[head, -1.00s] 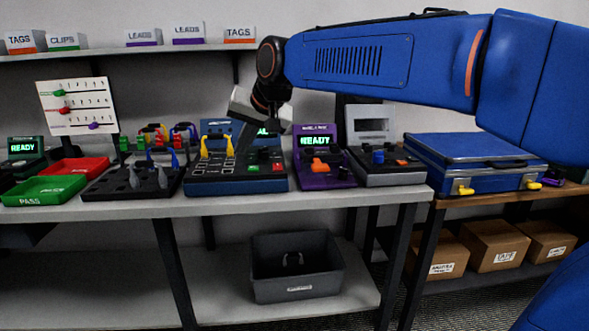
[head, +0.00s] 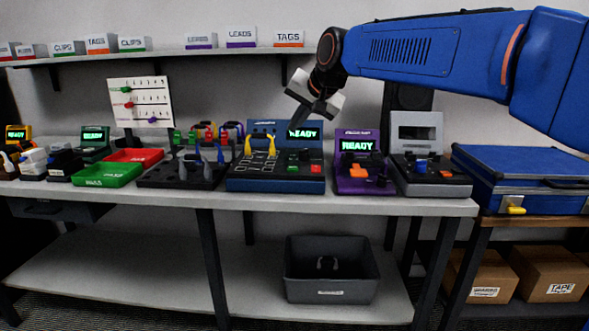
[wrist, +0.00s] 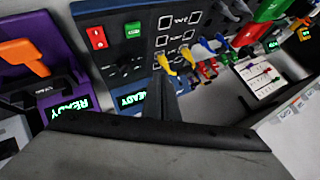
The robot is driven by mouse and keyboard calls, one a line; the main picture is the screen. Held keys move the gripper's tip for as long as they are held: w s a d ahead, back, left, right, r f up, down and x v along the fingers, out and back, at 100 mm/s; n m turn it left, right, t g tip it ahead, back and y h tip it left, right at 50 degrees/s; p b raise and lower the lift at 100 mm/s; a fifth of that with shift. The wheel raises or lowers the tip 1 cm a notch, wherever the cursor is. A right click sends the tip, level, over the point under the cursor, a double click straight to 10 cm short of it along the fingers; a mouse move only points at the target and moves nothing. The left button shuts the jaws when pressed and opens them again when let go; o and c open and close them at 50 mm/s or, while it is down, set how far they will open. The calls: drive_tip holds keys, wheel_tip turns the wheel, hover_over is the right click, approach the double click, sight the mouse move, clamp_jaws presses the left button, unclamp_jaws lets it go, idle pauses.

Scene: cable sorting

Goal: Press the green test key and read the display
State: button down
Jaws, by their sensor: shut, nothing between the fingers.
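The blue tester (head: 275,182) stands on the bench, with two yellow plugs in its left part. Its green key (head: 292,168) sits beside a red key (head: 316,168) on the lower right. The green key also shows in the wrist view (wrist: 132,29), unobstructed. The tester's display (head: 306,133) glows green and reads READY; my fingers cover its left edge in the head view. My gripper (head: 297,120) is shut and empty, above and in front of the tester's panel, apart from the green key. In the wrist view, the shut fingers (wrist: 160,82) hide part of the panel.
A purple tester (head: 366,186) reading READY and a grey unit (head: 437,190) stand to the right, with a blue case (head: 525,165) beyond. A black plug board (head: 180,180), green tray (head: 105,177) and red tray (head: 135,155) lie to the left.

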sight(295, 169)
drive_tip(key=shift+f, duration=4.35)
drive_tip(key=shift+f, duration=0.1)
drive_tip(key=shift+f, duration=0.25)
drive_tip(key=shift+f, duration=0.4)
drive_tip(key=shift+r, duration=0.8)
drive_tip(key=shift+r, duration=2.5)
